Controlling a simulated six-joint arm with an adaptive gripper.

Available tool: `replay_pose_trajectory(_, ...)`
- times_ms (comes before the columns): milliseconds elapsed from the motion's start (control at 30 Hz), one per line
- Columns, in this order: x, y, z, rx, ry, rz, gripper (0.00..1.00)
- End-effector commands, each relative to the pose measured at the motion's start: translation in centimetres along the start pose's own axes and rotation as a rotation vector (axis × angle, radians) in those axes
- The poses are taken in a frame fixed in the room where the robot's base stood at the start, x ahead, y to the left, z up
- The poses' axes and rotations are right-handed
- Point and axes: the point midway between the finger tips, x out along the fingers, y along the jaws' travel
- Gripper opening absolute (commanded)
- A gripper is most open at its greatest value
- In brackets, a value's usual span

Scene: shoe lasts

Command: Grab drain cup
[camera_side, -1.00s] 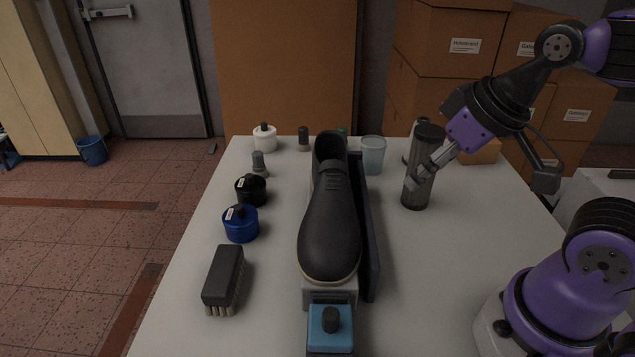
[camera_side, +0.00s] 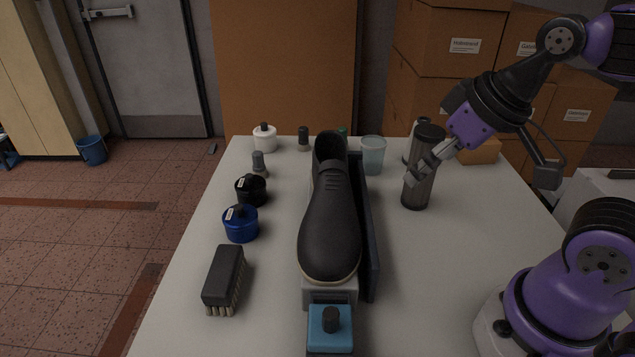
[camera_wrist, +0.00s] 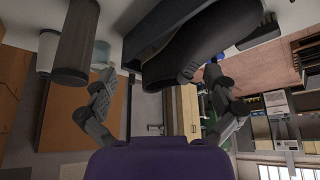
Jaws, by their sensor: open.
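A pale translucent cup (camera_side: 373,155) stands upright at the back of the table, right of the black shoe; it looks like the drain cup. A tall dark grey cylinder (camera_side: 417,190) stands nearer, to its right. My gripper (camera_side: 415,175) is in front of this cylinder in the side view and hides part of it. In the wrist view my gripper (camera_wrist: 160,74) is open with nothing between its fingers.
The black shoe (camera_side: 330,225) sits on a stand with a dark upright panel (camera_side: 369,240) along its right. A brush (camera_side: 223,277) and several jars, including a blue one (camera_side: 241,224), line the left.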

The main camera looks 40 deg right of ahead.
Motion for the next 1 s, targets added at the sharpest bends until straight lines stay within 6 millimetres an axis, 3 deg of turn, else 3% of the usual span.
replay_pose_trajectory(200,-4.3,0.1,-2.7,0.009,0.005,0.004,1.00)
replay_pose_trajectory(433,-3.0,3.7,-8.8,0.220,0.000,0.103,1.00)
replay_pose_trajectory(600,-1.0,7.0,-13.3,0.386,0.006,0.192,1.00)
replay_pose_trajectory(800,1.6,10.4,-16.5,0.535,0.015,0.281,1.00)
replay_pose_trajectory(1000,3.9,13.0,-18.2,0.639,0.023,0.348,1.00)
